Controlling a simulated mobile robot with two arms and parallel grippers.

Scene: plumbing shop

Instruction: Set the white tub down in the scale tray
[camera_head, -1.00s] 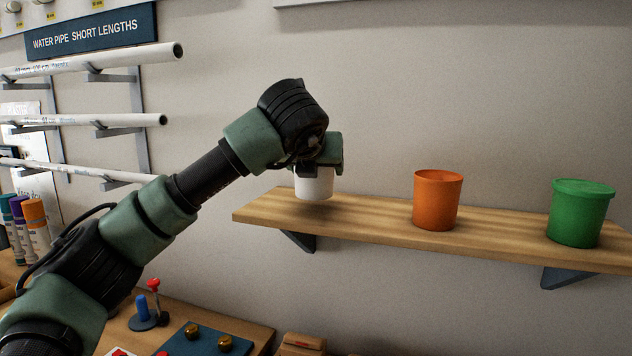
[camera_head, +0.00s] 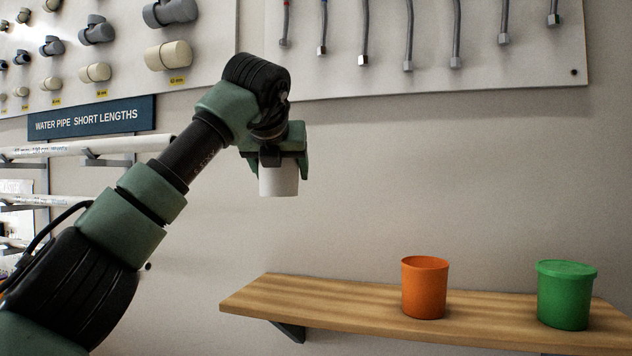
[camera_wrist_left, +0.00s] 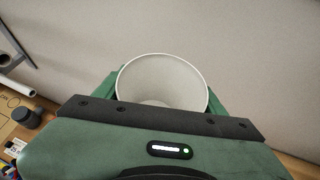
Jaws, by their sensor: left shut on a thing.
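The white tub (camera_head: 279,181) hangs upright in my left gripper (camera_head: 277,160), in the air above the left end of the wooden shelf. My left gripper is shut on it. In the left wrist view the open top of the white tub (camera_wrist_left: 162,82) shows between the green fingers, and its inside looks empty. The scale tray is not in view. My right gripper is not in view.
An orange tub (camera_head: 424,288) and a green lidded tub (camera_head: 566,295) stand on the wooden shelf (camera_head: 330,300). White pipes (camera_head: 80,148) lie on a wall rack at left. Hoses (camera_head: 408,40) hang on a board above. The shelf's left end is bare.

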